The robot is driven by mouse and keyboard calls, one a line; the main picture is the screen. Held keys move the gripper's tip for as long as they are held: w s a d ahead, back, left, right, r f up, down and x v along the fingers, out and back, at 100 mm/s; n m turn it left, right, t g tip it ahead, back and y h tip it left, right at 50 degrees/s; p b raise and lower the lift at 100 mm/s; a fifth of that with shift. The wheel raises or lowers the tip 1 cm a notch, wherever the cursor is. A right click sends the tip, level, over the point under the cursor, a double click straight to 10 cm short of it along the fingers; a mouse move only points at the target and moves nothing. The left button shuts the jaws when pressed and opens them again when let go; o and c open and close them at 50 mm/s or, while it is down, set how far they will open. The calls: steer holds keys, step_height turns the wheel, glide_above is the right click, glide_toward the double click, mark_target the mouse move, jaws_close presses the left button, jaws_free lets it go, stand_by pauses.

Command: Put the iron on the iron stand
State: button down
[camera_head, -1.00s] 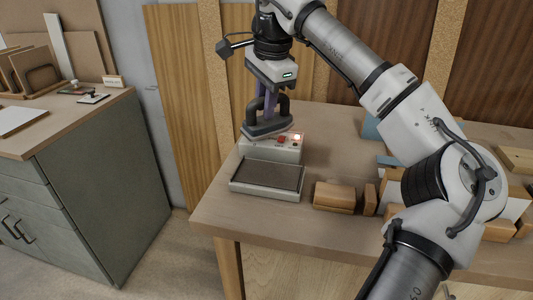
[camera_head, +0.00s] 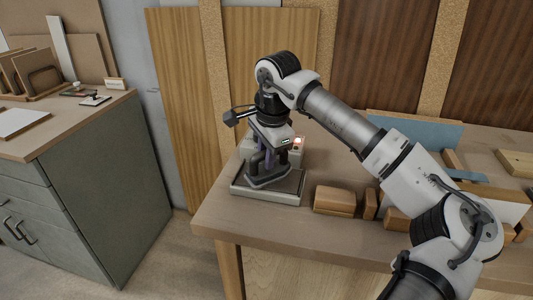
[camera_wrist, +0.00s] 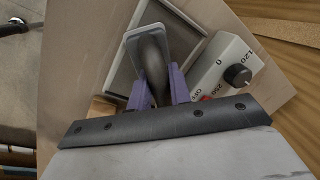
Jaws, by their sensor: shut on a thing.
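My gripper (camera_head: 268,158) is shut on the dark handle of the iron (camera_head: 268,181), with the fingers pointing down. The iron is level, its sole facing the dark pad of the iron stand (camera_head: 262,196), a shallow light-framed tray at the table's left front. It lies within the frame as seen from above; I cannot tell whether it touches the pad or hovers just over it. In the wrist view the purple fingers (camera_wrist: 158,88) flank the handle, and the iron's grey body (camera_wrist: 148,42) shows over the stand (camera_wrist: 115,66).
A control box (camera_head: 298,146) with a lit red light stands right behind the stand; its knob (camera_wrist: 237,75) shows in the wrist view. Wooden blocks (camera_head: 335,198) lie to the right. Veneer panels (camera_head: 175,90) stand behind the table. A grey cabinet (camera_head: 105,190) is at left.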

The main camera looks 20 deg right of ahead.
mark_target(272, 174)
steer(key=c, duration=1.3)
jaws_free()
steer(key=shift+f, duration=0.1)
step_height(272, 174, up, 12)
steer(key=s, duration=0.2)
steer(key=shift+s+d+b, duration=0.15)
steer(key=shift+d+b, duration=0.1)
steer(key=shift+b, duration=0.2)
